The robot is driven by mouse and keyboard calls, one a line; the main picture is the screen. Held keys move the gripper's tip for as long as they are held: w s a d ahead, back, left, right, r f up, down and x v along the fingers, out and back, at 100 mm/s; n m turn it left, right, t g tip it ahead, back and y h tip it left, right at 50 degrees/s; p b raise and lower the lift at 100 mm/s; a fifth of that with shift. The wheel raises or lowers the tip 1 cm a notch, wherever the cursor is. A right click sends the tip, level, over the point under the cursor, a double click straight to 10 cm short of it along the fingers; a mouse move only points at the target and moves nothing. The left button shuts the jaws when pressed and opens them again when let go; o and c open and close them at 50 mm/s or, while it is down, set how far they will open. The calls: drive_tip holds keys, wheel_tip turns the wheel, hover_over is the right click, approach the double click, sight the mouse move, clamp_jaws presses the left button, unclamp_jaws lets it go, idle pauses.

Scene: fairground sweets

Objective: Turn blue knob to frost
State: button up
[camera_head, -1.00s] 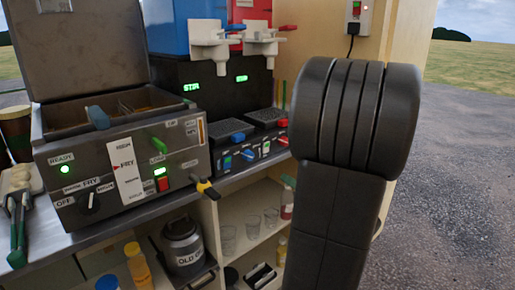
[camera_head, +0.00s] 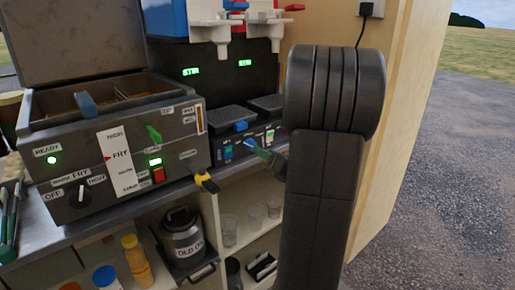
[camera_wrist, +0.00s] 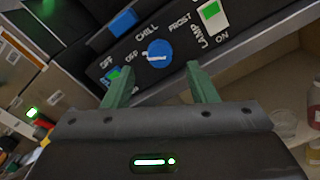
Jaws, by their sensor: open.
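The blue knob (camera_wrist: 158,54) is on the dark front panel of the drinks machine in the wrist view. A white line crosses it, its left end towards an OFF label (camera_wrist: 131,57). CHILL (camera_wrist: 147,30) is printed above it and FROST (camera_wrist: 180,20) up to its right. My gripper (camera_wrist: 160,69) is open, its two green fingers on either side below the knob. The fingertips look close to the panel; I cannot tell whether they touch. In the head view my gripper (camera_head: 262,150) is at the machine's front, partly behind my arm, and covers part of the panel.
A lit green switch (camera_wrist: 115,75) is left of the knob, and a LAMP switch (camera_wrist: 210,10) is to its right. A fryer (camera_head: 110,150) with a protruding yellow-tipped handle (camera_head: 206,182) stands left. A shelf with glasses (camera_head: 228,230) is below.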

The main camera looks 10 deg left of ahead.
sight(251, 145)
drive_tip(key=shift+x, duration=2.5)
drive_tip(key=c, duration=0.9)
drive_tip(key=shift+c, duration=0.2)
